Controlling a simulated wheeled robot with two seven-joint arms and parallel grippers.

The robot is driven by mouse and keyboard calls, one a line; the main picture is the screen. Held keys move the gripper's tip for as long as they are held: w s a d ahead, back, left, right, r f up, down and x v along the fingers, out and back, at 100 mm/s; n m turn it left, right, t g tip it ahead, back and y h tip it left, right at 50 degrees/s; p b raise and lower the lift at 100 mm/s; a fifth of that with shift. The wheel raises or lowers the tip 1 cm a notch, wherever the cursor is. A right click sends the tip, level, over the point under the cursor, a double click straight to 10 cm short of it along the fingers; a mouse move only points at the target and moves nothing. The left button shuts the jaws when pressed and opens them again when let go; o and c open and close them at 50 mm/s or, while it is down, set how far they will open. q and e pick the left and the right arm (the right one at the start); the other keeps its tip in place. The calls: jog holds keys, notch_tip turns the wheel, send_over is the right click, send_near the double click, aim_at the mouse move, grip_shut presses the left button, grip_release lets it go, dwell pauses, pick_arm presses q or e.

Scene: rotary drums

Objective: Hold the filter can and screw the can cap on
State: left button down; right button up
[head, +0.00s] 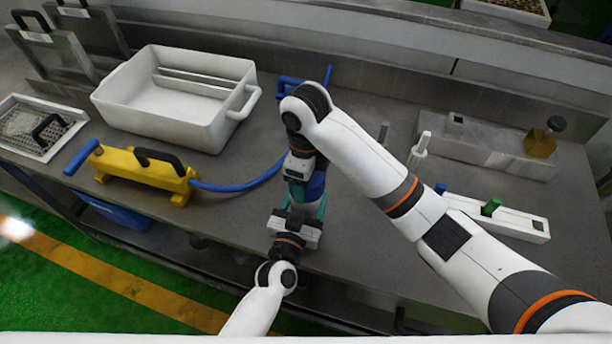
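A blue and teal cylinder, which looks like the filter can (316,188), stands near the front middle of the grey bench, mostly hidden by my grippers. My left gripper (297,207) reaches in from the front edge, with its fingers on either side of the can's teal lower part, and appears shut on it. My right gripper (299,178) comes down from above, over the top of the can. Its fingertips and whatever is between them are hidden, so I cannot tell whether it grips the can cap. I cannot make out the cap separately.
A white tub (135,107) stands at the back left. A yellow pump-like tool (140,168) with a blue hose (240,186) lies left of my grippers. A white rack (520,222) with green and blue pegs and a grey block (480,145) stand on the right.

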jog(key=shift+m, duration=0.3)
jog(key=o, duration=0.9)
